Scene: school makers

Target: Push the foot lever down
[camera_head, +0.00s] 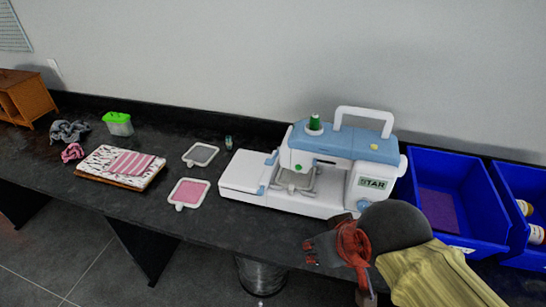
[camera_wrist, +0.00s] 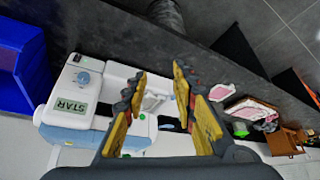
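A white and light-blue sewing machine (camera_head: 345,145) marked STAR stands on the dark counter. It also shows upside down in the wrist view (camera_wrist: 75,120). A grey hoop (camera_head: 296,181) sits under its needle head. I cannot make out the foot lever clearly in either view; it is small or hidden near the needle head. My gripper (camera_wrist: 158,72) is open with nothing between its fingers. In the head view it is at the counter's front edge, in front of the machine's lower right, apart from the needle head.
Blue bins (camera_head: 455,210) stand right of the machine. Left of it lie two hoops, one with pink cloth (camera_head: 188,193), and a folded cloth stack (camera_head: 120,165). A green-lidded container (camera_head: 118,124) is behind. A metal can (camera_head: 260,276) stands below the counter.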

